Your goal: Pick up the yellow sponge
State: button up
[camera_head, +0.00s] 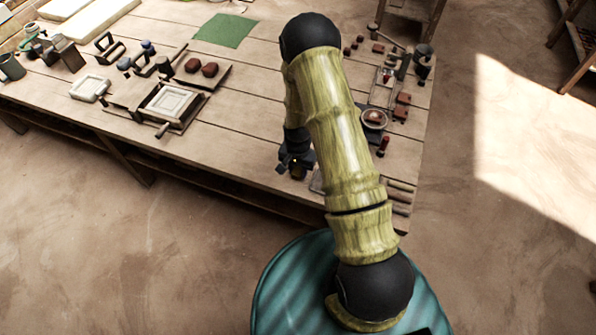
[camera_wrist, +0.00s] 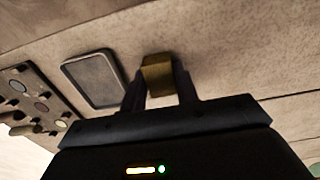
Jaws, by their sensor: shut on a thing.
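The yellow sponge (camera_wrist: 158,74) shows in the wrist view as a small, dull yellow-brown block between the two dark fingers. My gripper (camera_wrist: 158,88) is shut on it, with one finger on each side. In the head view my gripper (camera_head: 295,162) is at the near edge of the wooden table, left of my arm. The sponge is hardly visible there, dark and small between the fingers. I cannot tell whether it touches the table or hangs just above it.
A shallow grey tray with a dark rim (camera_wrist: 93,78) lies beside the sponge. A green mat (camera_head: 225,30) lies at the back.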

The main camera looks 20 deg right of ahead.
aim_at(298, 170)
notch_tip(298, 170, up, 10)
jog(key=b, duration=0.1)
dwell(0.5)
dwell(0.4)
jog(key=shift+o, duration=0.5)
jog(key=s+d+b, duration=0.1)
jog(key=d, duration=0.1)
jog(key=s+d+f+b, duration=0.1)
jog(key=s+d, duration=0.1)
jog(key=s+d+f+b, duration=0.1)
jog(key=s+d, duration=0.1)
jog(key=d, duration=0.1)
jog(key=shift+c, duration=0.2)
jog(key=shift+f+b, duration=0.1)
jog(key=shift+b, duration=0.2)
